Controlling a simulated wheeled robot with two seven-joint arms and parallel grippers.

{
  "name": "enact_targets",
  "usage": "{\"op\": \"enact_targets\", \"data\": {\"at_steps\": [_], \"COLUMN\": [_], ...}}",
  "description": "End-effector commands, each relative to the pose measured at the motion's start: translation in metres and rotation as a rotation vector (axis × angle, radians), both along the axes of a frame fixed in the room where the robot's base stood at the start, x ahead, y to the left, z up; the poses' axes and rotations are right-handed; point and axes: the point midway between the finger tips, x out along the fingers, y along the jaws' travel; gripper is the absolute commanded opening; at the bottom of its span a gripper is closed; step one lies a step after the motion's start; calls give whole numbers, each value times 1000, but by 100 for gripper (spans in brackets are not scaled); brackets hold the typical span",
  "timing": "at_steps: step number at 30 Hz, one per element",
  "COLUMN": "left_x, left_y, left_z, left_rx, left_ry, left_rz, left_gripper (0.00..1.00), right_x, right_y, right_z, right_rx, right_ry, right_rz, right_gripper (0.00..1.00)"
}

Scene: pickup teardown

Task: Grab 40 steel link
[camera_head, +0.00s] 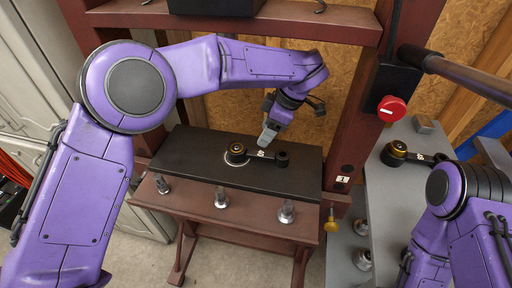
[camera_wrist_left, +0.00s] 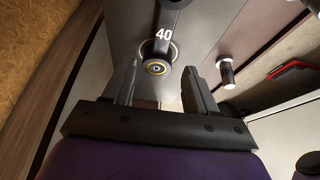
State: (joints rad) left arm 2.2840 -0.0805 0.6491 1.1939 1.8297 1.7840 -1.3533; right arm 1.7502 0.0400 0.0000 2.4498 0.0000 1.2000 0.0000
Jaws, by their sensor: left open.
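The 40 steel link (camera_head: 239,154) is a dark bar with a large brass-ringed end and a smaller dark end, lying on the black plate (camera_head: 190,160) of the press. In the left wrist view its "40" label and ringed end (camera_wrist_left: 155,68) show ahead, between the fingers. My left gripper (camera_head: 267,136) is open just above the link's middle in the head view, pointing down. It also shows in the left wrist view (camera_wrist_left: 158,78), fingers on either side of the ringed end. Contact cannot be told. My right arm is at the right; its gripper is not visible.
A similar dark link (camera_head: 396,151) lies on the grey bench (camera_head: 382,190) at right. Red press uprights (camera_head: 350,120) flank the plate. A red button (camera_head: 391,108) sits on the right upright.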

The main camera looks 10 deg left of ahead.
Motion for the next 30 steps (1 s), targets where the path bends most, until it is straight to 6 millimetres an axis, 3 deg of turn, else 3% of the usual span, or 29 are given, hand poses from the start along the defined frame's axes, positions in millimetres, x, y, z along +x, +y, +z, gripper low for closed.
{"op": "enact_targets", "data": {"at_steps": [3,15,19,25,30], "left_x": [-1,-2,-2,-1,-1], "left_y": [9,33,37,37,37], "left_z": [-22,-78,-90,-90,-90], "left_rx": [0,1,0,0,0], "left_ry": [4,5,1,0,1], "left_rz": [2,2,3,2,1], "left_gripper": [57,57,57,57,2], "right_x": [0,0,0,0,0], "right_y": [0,0,0,0,0], "right_z": [0,5,5,5,5], "right_rx": [1,1,0,0,0], "right_ry": [1,1,0,0,0], "right_rz": [0,0,0,0,0], "right_gripper": [68,68,68,68,68]}}
